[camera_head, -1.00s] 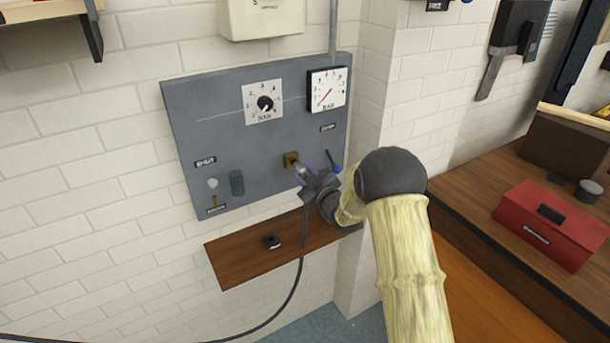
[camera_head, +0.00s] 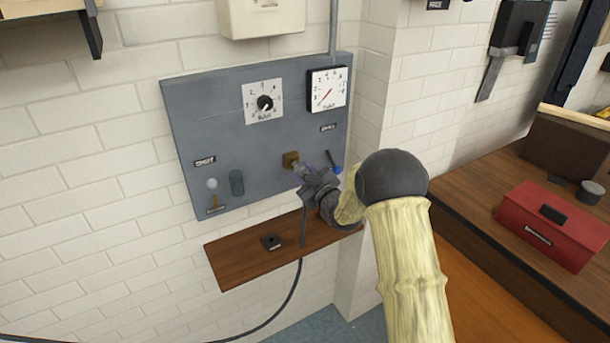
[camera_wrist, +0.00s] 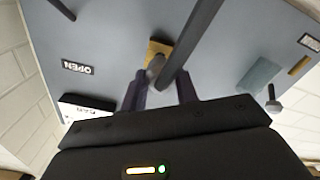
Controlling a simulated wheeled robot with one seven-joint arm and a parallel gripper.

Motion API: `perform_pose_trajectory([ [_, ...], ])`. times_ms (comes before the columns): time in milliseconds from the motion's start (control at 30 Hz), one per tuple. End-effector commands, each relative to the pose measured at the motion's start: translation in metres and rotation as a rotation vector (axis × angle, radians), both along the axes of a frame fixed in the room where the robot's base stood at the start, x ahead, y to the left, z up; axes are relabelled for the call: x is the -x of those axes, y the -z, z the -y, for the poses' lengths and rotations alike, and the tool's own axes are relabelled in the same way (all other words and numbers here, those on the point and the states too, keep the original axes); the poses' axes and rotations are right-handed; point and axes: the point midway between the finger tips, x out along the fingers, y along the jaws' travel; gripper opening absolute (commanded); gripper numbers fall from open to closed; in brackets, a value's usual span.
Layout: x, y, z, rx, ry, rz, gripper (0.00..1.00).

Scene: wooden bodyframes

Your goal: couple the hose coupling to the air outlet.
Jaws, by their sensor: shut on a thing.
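The air outlet (camera_head: 290,159) is a small brass block on the grey wall panel. It also shows in the wrist view (camera_wrist: 160,47), straight ahead of the fingers. My gripper (camera_head: 308,174) is shut on the hose coupling, just in front of the outlet. In the wrist view the grey metal coupling (camera_wrist: 154,68) sits between the two purplish fingers, its front end at the brass block. I cannot tell whether it is seated or only close. The dark hose (camera_head: 290,296) hangs from the gripper past the shelf; in the wrist view it crosses the right finger.
The panel (camera_head: 225,120) carries a dial (camera_head: 264,102), a pressure gauge (camera_head: 327,90), a blue-tipped lever (camera_head: 334,162) right of the outlet, and a knobbed lever (camera_head: 212,184) at lower left. A wooden shelf (camera_head: 235,264) with a small black item lies below. A red toolbox (camera_head: 545,225) stands on the right bench.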

Motion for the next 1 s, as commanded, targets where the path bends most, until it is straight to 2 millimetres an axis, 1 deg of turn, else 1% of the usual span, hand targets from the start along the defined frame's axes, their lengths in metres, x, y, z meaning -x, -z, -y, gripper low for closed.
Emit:
perform_pose_trajectory([
  [1000, -0.017, 0.000, -0.012, 0.000, 0.000, 0.001, 0.02],
])
